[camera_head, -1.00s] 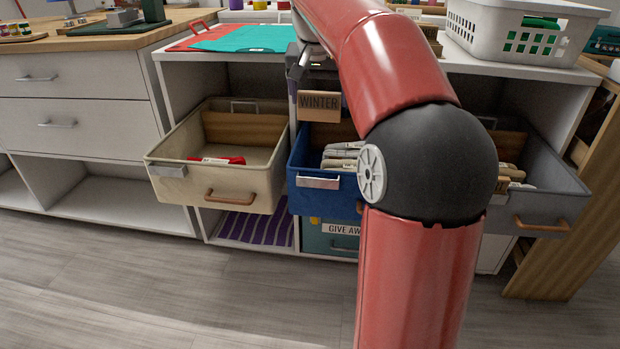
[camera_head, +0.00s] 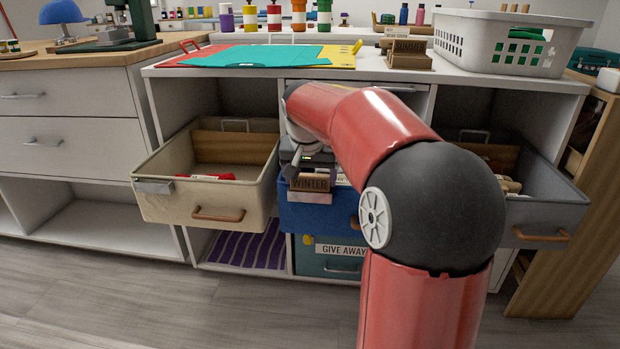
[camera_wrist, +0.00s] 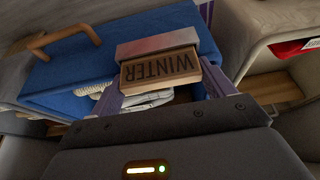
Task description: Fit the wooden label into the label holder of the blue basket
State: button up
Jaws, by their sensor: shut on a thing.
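The wooden label (camera_head: 309,184), marked WINTER, is held by my gripper (camera_head: 307,172) in front of the blue basket (camera_head: 315,215). In the wrist view the label (camera_wrist: 160,68) lies between the two purple fingers, its word upside down. The metal label holder (camera_wrist: 157,45) of the blue basket is right beside the label's far edge; it also shows just below the label in the head view (camera_head: 309,197). I cannot tell whether label and holder touch. My gripper (camera_wrist: 162,85) is shut on the label. My arm hides part of the blue basket in the head view.
The cream basket (camera_head: 205,208) is pulled out at left, the grey basket (camera_head: 545,205) at right. A teal GIVE AWAY basket (camera_head: 340,262) sits below. Another wooden label (camera_head: 408,55) stands on the shelf top near a white crate (camera_head: 500,45). The floor in front is clear.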

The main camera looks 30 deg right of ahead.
jog(key=o, duration=0.9)
jog(key=shift+s+r, duration=0.1)
jog(key=shift+r, duration=0.4)
jog(key=p+v, duration=0.3)
jog(key=v, duration=0.8)
jog(key=s+a+f+n+y, duration=0.1)
jog(key=s+a+f+n, duration=0.1)
jog(key=s+a+f, duration=0.2)
jog(key=s+a+f+n+t, duration=0.1)
jog(key=s+a+f, duration=0.3)
jog(key=s, duration=0.7)
jog(key=s+a+f+n+y, duration=0.1)
jog(key=s+a+f+n, duration=0.2)
jog(key=s+a+f, duration=0.2)
jog(key=s+f, duration=0.1)
jog(key=s, duration=0.2)
jog(key=shift+f+n+t+y+b, duration=0.25)
jog(key=shift+n+t+y+b, duration=0.05)
jog(key=shift+n+t, duration=0.1)
jog(key=shift+a, duration=0.1)
